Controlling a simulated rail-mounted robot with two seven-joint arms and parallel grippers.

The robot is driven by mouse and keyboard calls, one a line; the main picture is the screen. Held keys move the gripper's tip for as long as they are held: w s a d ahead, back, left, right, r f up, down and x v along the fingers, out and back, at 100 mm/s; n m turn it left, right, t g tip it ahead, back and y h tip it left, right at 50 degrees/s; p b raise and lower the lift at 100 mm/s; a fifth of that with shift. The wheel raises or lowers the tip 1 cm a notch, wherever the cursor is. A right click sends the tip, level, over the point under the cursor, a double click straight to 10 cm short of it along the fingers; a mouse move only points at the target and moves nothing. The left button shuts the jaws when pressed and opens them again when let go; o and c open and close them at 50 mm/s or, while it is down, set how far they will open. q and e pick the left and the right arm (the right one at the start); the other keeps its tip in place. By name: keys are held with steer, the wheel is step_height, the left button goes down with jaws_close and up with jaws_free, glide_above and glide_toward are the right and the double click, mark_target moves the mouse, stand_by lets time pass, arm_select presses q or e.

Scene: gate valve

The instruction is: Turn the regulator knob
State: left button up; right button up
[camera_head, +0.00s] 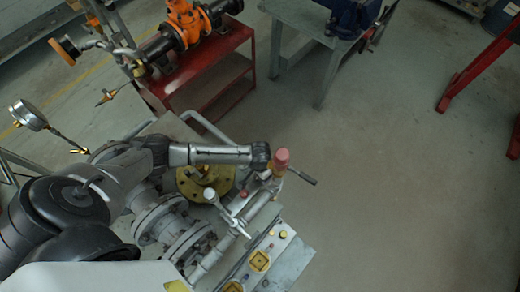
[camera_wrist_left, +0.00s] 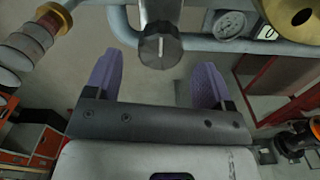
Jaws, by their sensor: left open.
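The likely regulator knob (camera_wrist_left: 160,46) is a dark grey, faceted knob with a white line on its face, at the top middle of the left wrist view. My left gripper (camera_wrist_left: 159,68) is open, its two purple fingers apart on either side of the knob. The knob appears between or just beyond the fingertips; I cannot tell the depth or any contact. In the head view, the end of my left arm (camera_head: 260,157) is beside a pinkish-red cap (camera_head: 281,160) on the pipe assembly. The fingers and grey knob cannot be made out there. My right gripper is not in view.
Grey pipes (camera_wrist_left: 235,43) and a round gauge (camera_wrist_left: 229,24) lie close to the fingers. A brass flange (camera_head: 218,184) and pipework (camera_head: 160,220) sit below my left arm. A red cart (camera_head: 215,65) with an orange valve stands behind.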

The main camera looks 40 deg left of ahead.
arm_select(q)
steer(key=shift+f, duration=1.65)
steer(key=shift+c, duration=0.3)
steer(key=c, duration=0.9)
steer(key=shift+o, duration=0.2)
